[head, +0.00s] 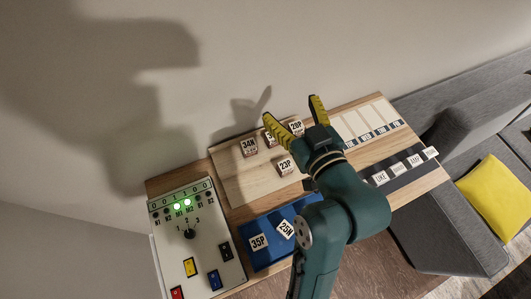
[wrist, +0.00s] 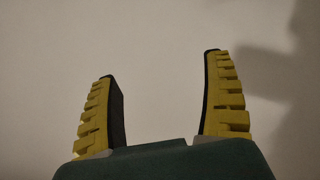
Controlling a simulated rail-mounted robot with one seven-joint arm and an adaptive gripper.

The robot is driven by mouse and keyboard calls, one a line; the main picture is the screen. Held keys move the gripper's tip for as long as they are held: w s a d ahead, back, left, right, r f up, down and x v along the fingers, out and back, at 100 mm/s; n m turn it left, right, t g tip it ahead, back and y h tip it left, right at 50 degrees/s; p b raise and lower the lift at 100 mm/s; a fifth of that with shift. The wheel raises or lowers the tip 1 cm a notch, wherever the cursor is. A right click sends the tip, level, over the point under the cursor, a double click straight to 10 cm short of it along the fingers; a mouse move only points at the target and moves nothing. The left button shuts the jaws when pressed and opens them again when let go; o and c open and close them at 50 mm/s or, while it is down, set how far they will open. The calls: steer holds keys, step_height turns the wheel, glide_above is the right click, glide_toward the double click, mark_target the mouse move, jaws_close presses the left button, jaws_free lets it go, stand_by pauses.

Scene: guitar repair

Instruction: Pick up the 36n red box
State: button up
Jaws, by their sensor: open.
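My gripper (head: 291,108) is open and empty, raised above the wooden table, with its two yellow fingers apart. In the wrist view the gripper (wrist: 160,66) has only bare wall between and beyond its fingers. No label clearly reads 36N. A partly hidden box (head: 270,138) stands behind my left finger, between the 34N box (head: 249,148) and the 28P box (head: 297,128); its full label cannot be read. The 23P box (head: 286,166) sits in front of this row. The boxes have white labelled tops and reddish-brown sides.
A blue tray (head: 255,263) at the front holds the 35P box (head: 259,242) and 25N box (head: 287,229). A control panel (head: 200,240) with lit green lamps stands at left. A labelled white rack (head: 365,122) and dark strip (head: 400,172) with white blocks lie right.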

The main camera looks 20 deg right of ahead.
steer(key=g+y+b, duration=0.1)
steer(key=g+b, duration=0.1)
steer(key=b, duration=0.8)
glide_toward(276, 139)
steer(key=b+x, duration=0.4)
steer(key=x, duration=0.8)
steer(key=shift+w+f, duration=0.1)
steer(key=shift+f, duration=0.1)
steer(key=c, duration=1.4)
